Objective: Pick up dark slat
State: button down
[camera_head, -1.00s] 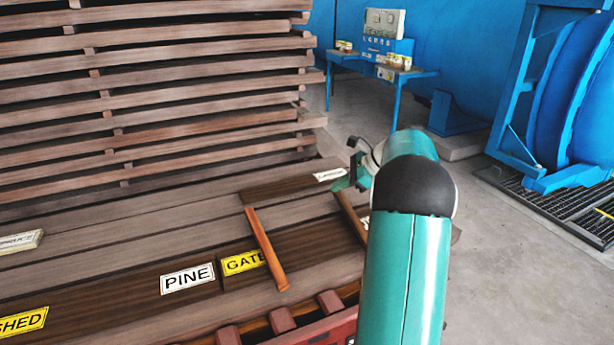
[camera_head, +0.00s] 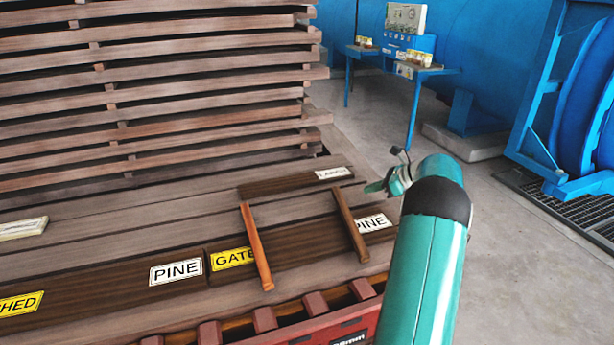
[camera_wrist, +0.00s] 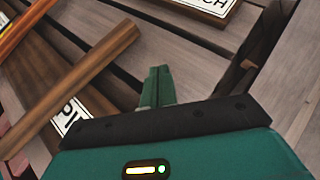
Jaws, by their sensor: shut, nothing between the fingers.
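The dark slat (camera_head: 350,225) is a short brown strip lying across the planks near the right end of the stack. A reddish-orange slat (camera_head: 256,245) lies to its left, about parallel. My gripper (camera_head: 373,187) is to the right of the dark slat's far end, apart from it in the picture. In the wrist view its green fingers (camera_wrist: 157,82) are together with nothing between them. There the dark slat (camera_wrist: 85,75) lies to the left of the fingers, with the orange slat (camera_wrist: 22,25) beyond it at the upper left corner.
A tall stack of spaced boards (camera_head: 150,100) rises behind. A blue control desk (camera_head: 400,60) stands at the back. Grey floor (camera_head: 500,250) is open at the right.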

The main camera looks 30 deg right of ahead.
aim_at(299, 179)
jog(key=w+a, duration=0.4)
jog(key=w, duration=0.2)
jog(key=w+a, duration=0.4)
jog(key=w, duration=0.3)
jog(key=w+a, duration=0.4)
jog(key=w, duration=0.2)
jog(key=shift+w, duration=0.35)
jog(key=shift+f, duration=0.45)
jog(key=shift+s+d+f, duration=0.1)
jog(key=shift+s+f, duration=0.05)
jog(key=shift+f, duration=0.2)
